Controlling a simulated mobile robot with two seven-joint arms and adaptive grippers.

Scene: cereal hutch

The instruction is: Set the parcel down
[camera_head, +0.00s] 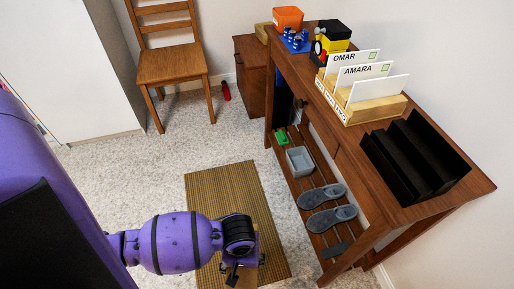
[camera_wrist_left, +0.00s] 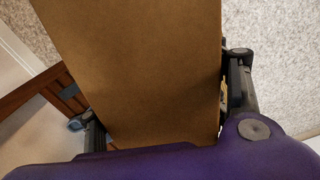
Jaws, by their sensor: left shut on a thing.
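The parcel is a plain brown cardboard box (camera_wrist_left: 145,60) that fills the middle of the left wrist view. My left gripper (camera_head: 240,272) is shut on it, with one dark finger on each side of the box in the wrist view. In the head view only a small brown part of the parcel (camera_head: 250,272) shows below the gripper, over the near end of the woven mat; the rest is hidden by the gripper. I cannot tell how high the parcel is held. My right gripper is in neither view.
A woven mat (camera_head: 222,190) lies on the pale carpet. To its right stands a wooden hutch table (camera_head: 455,205) with a black sorter (camera_head: 415,160) and name cards (camera_head: 365,72) on top. Its low rack holds grey shoes (camera_head: 332,217) and a grey bin (camera_head: 300,160). A chair (camera_head: 172,65) stands behind.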

